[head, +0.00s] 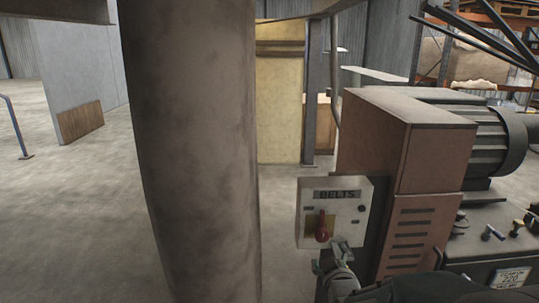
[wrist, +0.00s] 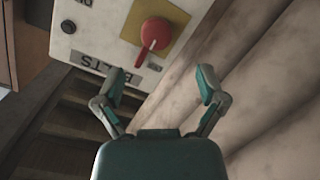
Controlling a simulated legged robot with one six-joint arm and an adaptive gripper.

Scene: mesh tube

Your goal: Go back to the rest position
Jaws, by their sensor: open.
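My gripper (head: 338,250) is in front of the lower part of a white switch box labelled BELTS (head: 333,195). In the wrist view my gripper (wrist: 166,80) is open, with its two fingers spread and nothing between them. A red rotary switch (head: 322,228) sits on the box. In the wrist view the red switch (wrist: 155,33) is on a yellow plate (wrist: 180,17), just beyond the fingertips. The fingers look apart from the switch. The arm behind the gripper is partly cut off at the lower edge of the head view.
A thick round column (head: 195,150) stands close to the left of the box. A brown machine cabinet (head: 415,150) with a motor (head: 497,140) stands to the right. A control panel (head: 495,240) is at the lower right. Open floor (head: 60,210) lies at the left.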

